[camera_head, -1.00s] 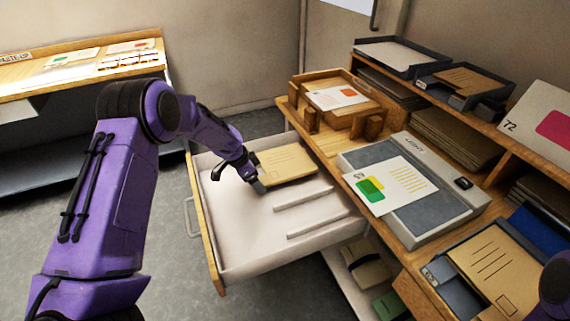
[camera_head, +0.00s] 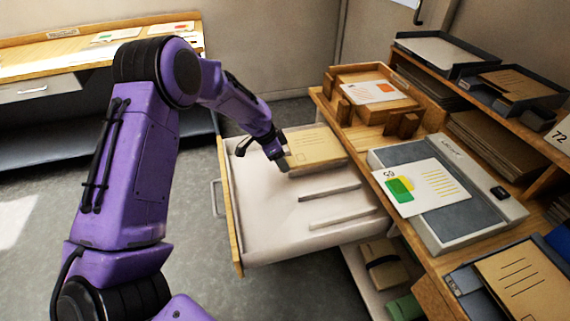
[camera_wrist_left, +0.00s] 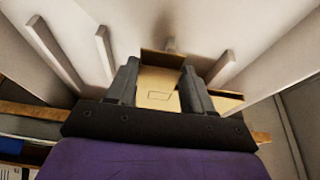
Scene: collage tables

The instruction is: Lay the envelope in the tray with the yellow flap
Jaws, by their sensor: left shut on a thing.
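A tan envelope (camera_head: 318,143) with printed lines lies at the far end of the open white drawer (camera_head: 265,225), on what looks like a small stack or block. My left gripper (camera_head: 284,161) is at its near left edge, shut on the envelope. In the left wrist view the envelope (camera_wrist_left: 158,97) shows between the two dark fingers (camera_wrist_left: 158,85). I cannot tell whether it is lifted off what is under it. I cannot make out a tray with a yellow flap. My right gripper is not in view.
A wooden counter right of the drawer holds a grey scale (camera_head: 450,205) with a printed card (camera_head: 425,187) and a wooden stand (camera_head: 372,95). Dark trays stand on the upper shelf (camera_head: 440,52) and at the lower right (camera_head: 470,290). Divider strips (camera_head: 330,191) lie in the drawer.

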